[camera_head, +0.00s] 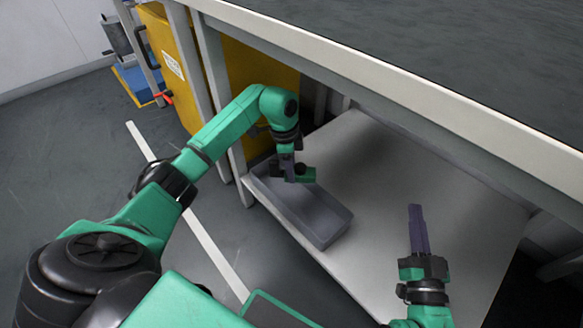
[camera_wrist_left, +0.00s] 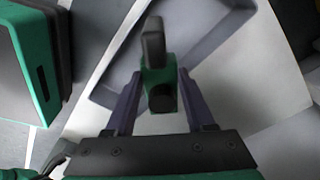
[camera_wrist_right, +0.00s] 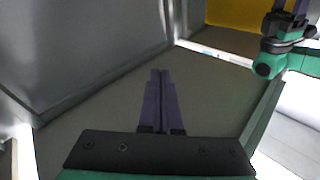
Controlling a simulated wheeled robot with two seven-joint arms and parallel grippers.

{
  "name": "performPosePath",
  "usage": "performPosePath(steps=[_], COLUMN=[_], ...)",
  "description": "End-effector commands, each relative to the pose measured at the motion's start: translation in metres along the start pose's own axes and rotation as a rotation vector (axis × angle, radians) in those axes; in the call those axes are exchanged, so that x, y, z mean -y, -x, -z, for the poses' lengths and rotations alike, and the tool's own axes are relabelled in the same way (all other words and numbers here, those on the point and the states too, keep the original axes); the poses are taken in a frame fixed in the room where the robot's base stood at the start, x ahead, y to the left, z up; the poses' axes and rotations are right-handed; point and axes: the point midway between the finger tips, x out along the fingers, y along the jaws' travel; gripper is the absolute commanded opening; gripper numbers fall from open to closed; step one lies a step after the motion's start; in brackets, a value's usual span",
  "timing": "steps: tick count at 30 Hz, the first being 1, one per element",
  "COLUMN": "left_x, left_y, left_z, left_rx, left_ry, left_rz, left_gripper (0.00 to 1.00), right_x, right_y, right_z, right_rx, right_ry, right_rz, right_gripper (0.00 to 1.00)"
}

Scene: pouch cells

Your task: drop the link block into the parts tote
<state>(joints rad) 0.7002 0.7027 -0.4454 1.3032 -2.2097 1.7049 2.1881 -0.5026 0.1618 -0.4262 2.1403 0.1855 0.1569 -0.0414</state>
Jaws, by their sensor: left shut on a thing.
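The link block (camera_head: 305,174) is small, green and dark grey, and sits at the fingertips of my left gripper (camera_head: 290,170). In the left wrist view the block (camera_wrist_left: 157,80) is pinched between the two purple fingers of the left gripper (camera_wrist_left: 159,84), with its dark grey end pointing away. The parts tote (camera_head: 328,236) is a shallow grey open box. My left gripper holds the block above the tote's far part; the visible floor of the tote looks empty. My right gripper (camera_head: 416,212) has its fingers together with nothing between them, right of the tote; it also shows in the right wrist view (camera_wrist_right: 160,78).
The tote stands on the left end of a pale lower shelf (camera_head: 385,180) under a grey-topped bench (camera_head: 450,45). The bench's front edge and a leg (camera_head: 212,85) are close to my left arm. A yellow cabinet (camera_head: 170,65) stands behind. The shelf's middle is clear.

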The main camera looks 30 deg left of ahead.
Motion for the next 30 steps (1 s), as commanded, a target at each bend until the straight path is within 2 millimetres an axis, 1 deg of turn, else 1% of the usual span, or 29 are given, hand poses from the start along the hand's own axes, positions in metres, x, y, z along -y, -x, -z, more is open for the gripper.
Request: performPosePath(steps=[3, 9, 21, 25, 30], left_x=[0.000, 0.000, 0.000, 0.000, 0.000], left_y=[-0.003, -0.005, -0.010, -0.010, -0.010], left_z=[0.000, -0.001, -0.001, -0.001, -0.001], left_rx=[-0.001, 0.000, 0.000, 0.000, 0.000], left_ry=[0.000, 0.000, 0.000, 0.000, 0.000], left_rz=[0.000, 0.000, 0.001, 0.001, 0.000], left_gripper=[0.00, 0.00, 0.00, 0.00, 0.00], right_x=[0.000, 0.001, 0.008, 0.010, 0.011], right_y=[-0.009, -0.021, -0.033, -0.034, -0.034], right_z=[0.023, 0.059, 0.129, 0.140, 0.143], right_rx=[-0.072, -0.179, -0.383, -0.413, -0.420], right_ry=[0.016, 0.043, 0.097, 0.105, 0.105], right_rz=[0.008, 0.018, 0.049, 0.055, 0.056], right_gripper=[0.00, 0.00, 0.00, 0.00, 0.00])
